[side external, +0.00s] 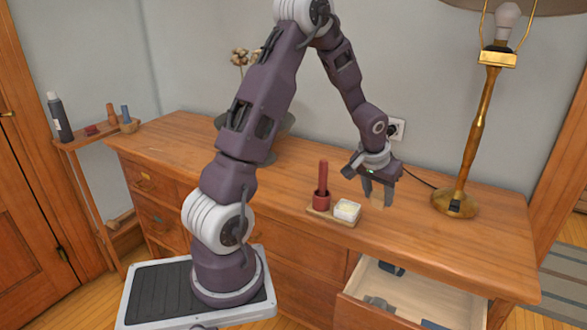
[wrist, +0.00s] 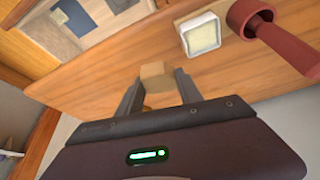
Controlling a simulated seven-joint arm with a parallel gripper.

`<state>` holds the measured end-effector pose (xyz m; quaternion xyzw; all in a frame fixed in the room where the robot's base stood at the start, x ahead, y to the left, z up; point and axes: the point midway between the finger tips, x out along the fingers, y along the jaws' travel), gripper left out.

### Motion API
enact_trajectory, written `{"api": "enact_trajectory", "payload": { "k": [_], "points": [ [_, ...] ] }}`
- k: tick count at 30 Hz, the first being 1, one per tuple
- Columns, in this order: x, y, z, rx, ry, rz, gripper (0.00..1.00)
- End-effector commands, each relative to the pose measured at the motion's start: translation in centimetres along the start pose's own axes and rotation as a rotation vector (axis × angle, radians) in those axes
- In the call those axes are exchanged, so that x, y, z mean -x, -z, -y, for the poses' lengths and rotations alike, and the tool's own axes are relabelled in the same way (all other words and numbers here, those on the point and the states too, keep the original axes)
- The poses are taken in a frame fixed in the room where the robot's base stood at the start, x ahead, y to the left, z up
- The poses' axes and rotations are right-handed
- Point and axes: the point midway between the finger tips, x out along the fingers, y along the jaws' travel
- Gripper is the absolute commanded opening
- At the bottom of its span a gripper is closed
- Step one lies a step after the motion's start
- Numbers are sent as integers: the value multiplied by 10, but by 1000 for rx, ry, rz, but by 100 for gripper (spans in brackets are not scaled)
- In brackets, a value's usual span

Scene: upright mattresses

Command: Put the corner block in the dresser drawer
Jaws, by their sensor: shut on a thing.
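The corner block (wrist: 155,71) is a small tan wooden block. My gripper (side external: 377,199) is shut on it, with one finger on each side in the wrist view. In the side view the block is mostly hidden by the fingers and blends with the wood. They are over the dresser top (side external: 450,245), near the back right of the small tray. The dresser drawer (side external: 365,313) is pulled open at the front right, below and in front of my gripper. It also shows at the upper left of the wrist view (wrist: 112,29).
A wooden tray (side external: 318,213) holds a red cup with a handle (side external: 322,199) and a white square dish (side external: 347,210). A brass lamp (side external: 470,140) stands to the right. Dark and grey items (side external: 380,303) lie in the drawer, with bare floor between them.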

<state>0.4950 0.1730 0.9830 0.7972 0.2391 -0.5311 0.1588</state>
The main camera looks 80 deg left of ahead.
Motion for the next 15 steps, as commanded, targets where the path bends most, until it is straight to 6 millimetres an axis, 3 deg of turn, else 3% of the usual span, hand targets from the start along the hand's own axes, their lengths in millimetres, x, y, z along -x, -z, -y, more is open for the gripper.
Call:
{"api": "enact_trajectory", "payload": {
  "k": [3,6,12,15],
  "points": [
    [-14,34,72,223,95,-1,0],
    [-20,56,140,418,176,-1,0],
    [-19,71,262,740,308,1,0],
    [-15,70,303,838,349,2,0]
  ]
}}
